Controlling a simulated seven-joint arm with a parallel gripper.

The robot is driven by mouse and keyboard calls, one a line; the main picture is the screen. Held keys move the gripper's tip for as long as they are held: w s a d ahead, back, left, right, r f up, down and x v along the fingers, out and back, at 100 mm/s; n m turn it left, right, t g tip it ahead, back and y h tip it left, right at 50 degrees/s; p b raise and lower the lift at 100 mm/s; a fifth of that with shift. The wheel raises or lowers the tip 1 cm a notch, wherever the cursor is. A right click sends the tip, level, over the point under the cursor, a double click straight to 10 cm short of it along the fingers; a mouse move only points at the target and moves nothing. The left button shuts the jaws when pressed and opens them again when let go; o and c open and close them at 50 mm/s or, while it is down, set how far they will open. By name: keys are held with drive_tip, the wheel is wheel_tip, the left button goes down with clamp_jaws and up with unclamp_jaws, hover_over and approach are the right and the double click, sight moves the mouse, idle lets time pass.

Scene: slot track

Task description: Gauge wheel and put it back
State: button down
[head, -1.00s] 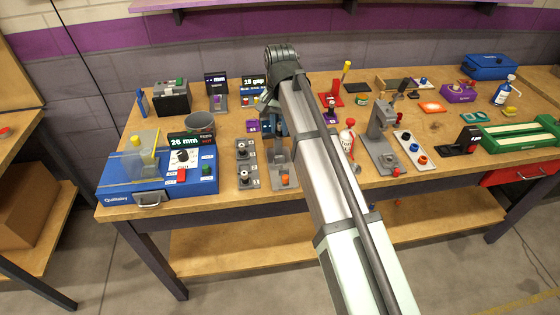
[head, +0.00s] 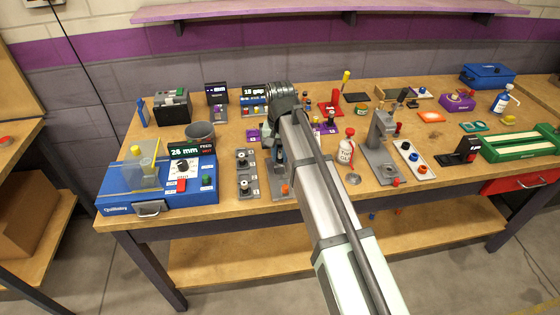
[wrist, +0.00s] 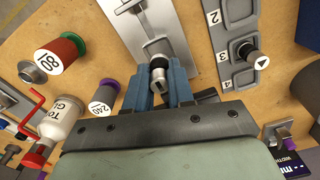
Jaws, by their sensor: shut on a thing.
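My gripper (wrist: 158,88) points down with its blue fingers shut on a small metal piece (wrist: 158,72), seen end-on between the tips. I cannot tell whether this piece is the wheel. It is over or against the near end of a pale grey plate (wrist: 146,22) with a dark groove; contact is unclear. In the head view, my arm largely hides the fingers (head: 279,153). A numbered grey slot track (head: 247,164) stands left of that plate (head: 285,197). In the wrist view, the track (wrist: 225,45) carries a black knob with a white triangle (wrist: 258,63).
A blue gauge box reading 26 mm (head: 160,192) stands at left. A white bottle (head: 345,152) and a grey stand (head: 380,150) are right of my arm.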

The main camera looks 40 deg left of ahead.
sight(280, 161)
drive_tip(key=shift+f, duration=1.55)
drive_tip(key=shift+f, duration=0.15)
drive_tip(key=c, duration=1)
unclamp_jaws()
wheel_tip(280, 161, up, 12)
drive_tip(key=shift+r, duration=0.2)
